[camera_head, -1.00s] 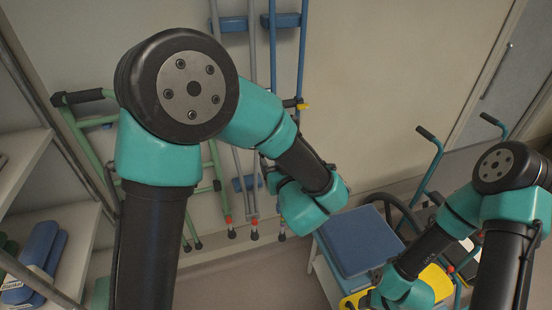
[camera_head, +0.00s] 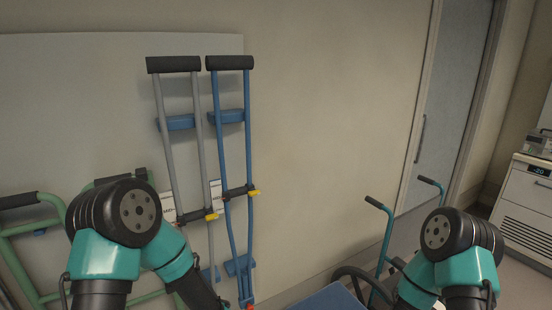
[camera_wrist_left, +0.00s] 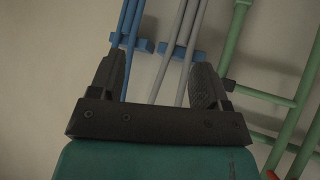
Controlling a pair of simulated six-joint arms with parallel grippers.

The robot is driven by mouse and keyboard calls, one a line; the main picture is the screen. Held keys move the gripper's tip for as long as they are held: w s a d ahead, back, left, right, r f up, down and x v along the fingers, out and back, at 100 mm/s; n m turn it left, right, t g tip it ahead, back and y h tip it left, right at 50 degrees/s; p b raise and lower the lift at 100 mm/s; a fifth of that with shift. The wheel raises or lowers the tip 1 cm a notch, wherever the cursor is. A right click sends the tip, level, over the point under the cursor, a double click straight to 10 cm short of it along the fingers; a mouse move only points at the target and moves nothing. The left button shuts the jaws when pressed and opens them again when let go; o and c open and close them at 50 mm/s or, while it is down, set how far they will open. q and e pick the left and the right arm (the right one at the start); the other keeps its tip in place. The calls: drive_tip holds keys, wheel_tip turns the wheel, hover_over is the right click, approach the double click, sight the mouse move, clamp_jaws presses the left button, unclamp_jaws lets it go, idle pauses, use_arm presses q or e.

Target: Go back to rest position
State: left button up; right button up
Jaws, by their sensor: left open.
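My left gripper (camera_wrist_left: 160,85) shows in the left wrist view with its two dark fingers apart and nothing between them. Behind the fingers, the lower parts of a blue crutch (camera_wrist_left: 128,32) and a grey crutch (camera_wrist_left: 183,40) show at some distance. In the head view my left arm comes up at lower left, and its gripper is below the frame. My right arm stands at lower right, and its gripper is out of the picture too.
A grey crutch (camera_head: 167,95) and a blue crutch (camera_head: 248,140) lean on the wall behind my left arm. A green frame (camera_head: 40,230) stands at left. A wheelchair (camera_head: 372,262) is near my right arm. A white cabinet (camera_head: 525,205) stands at far right.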

use_arm(q)
drive_tip(key=s+a+f+g+h, duration=0.1)
drive_tip(key=s+a+f+g, duration=0.1)
drive_tip(key=s+f+g, duration=0.2)
drive_tip(key=s+a+f+g+h, duration=0.2)
drive_tip(key=s+f+g, duration=0.2)
drive_tip(key=s+f, duration=0.4)
drive_tip(key=s, duration=0.5)
drive_tip(key=shift+f+g+h, duration=0.3)
